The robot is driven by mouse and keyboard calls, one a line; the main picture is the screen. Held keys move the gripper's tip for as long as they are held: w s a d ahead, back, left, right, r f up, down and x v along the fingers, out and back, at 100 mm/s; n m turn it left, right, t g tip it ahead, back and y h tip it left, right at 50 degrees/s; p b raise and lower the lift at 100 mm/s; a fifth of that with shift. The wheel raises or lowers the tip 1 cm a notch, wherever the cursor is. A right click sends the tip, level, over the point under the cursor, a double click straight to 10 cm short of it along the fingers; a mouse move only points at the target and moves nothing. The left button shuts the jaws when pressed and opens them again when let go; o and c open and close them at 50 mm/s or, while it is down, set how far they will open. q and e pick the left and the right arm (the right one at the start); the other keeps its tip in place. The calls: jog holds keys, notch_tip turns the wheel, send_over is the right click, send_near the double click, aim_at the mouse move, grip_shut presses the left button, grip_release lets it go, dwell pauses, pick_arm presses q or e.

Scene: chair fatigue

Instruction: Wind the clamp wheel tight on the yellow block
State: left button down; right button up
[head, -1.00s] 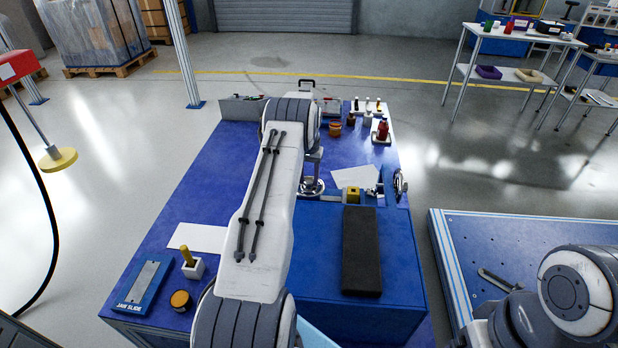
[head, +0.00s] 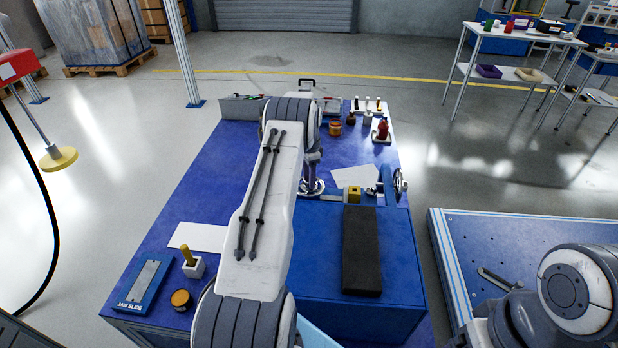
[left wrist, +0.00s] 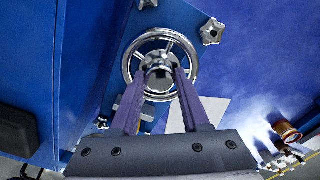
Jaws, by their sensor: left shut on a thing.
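A chrome spoked wheel (head: 312,188) lies low at the left end of the clamp, and it also shows in the left wrist view (left wrist: 188,82). My left gripper (left wrist: 160,72) points down at it and is shut on its round central hub. In the head view my left gripper (head: 312,176) is partly hidden by my own arm. The yellow block (head: 354,194) sits just right of the wheel, by the blue bench block. The left wrist view does not clearly show the yellow block. My right gripper is out of view.
A second handwheel (head: 400,186) stands upright at the right edge of the blue bench (head: 222,170). A long black pad (head: 361,250) lies in front of the yellow block. Star knobs (left wrist: 212,31) are close to the gripped wheel. Jars and a red bottle (head: 382,129) stand farther back.

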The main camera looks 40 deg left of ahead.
pick_arm(q)
jog(key=shift+w+r+m, duration=0.1)
jog(key=shift+m, duration=0.6)
jog(key=shift+c, duration=1.9)
grip_release()
notch_tip(320, 180, up, 10)
jog(key=shift+r, duration=0.2)
jog(key=shift+d, duration=0.15)
